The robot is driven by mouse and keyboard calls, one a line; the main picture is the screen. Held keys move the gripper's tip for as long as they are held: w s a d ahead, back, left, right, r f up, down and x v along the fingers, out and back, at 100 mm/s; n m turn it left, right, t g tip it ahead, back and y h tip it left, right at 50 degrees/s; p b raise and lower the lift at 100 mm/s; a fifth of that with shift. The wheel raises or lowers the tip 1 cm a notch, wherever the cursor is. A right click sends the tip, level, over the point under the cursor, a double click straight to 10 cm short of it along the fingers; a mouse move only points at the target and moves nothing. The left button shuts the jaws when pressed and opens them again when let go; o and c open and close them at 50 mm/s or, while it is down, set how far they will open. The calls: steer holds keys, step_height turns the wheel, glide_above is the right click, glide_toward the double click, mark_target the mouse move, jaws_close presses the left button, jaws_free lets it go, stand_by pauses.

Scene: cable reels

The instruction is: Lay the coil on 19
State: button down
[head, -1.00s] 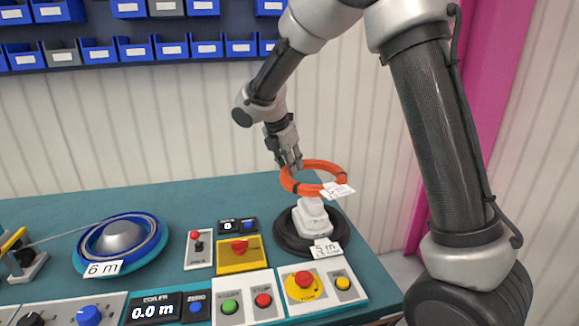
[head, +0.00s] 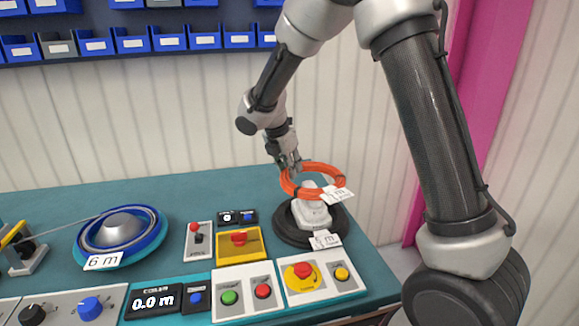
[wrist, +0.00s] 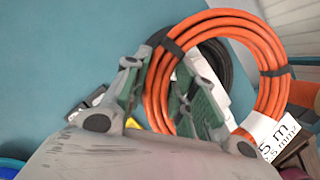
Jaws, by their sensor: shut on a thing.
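My gripper (head: 291,167) is shut on an orange coil (head: 330,167) at its left side. In the wrist view the coil (wrist: 235,20) passes between the two fingers, with black ties around it and a white tag (wrist: 270,135) that reads "5 m". Whether the orange coil touches the white piece, I cannot tell. I can read no 19 in either view.
A blue reel (head: 155,240) with a "6 m" tag stands on the teal table (head: 60,200) at left. Control panels with buttons (head: 245,290) fill the front. Blue bins (head: 130,40) line the wall.

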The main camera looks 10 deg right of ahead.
stand_by(0.3)
steer(key=shift+f, duration=1.95)
steer(key=shift+f, duration=1.45)
steer(key=shift+s+f, duration=0.1)
steer(key=shift+f, duration=0.05)
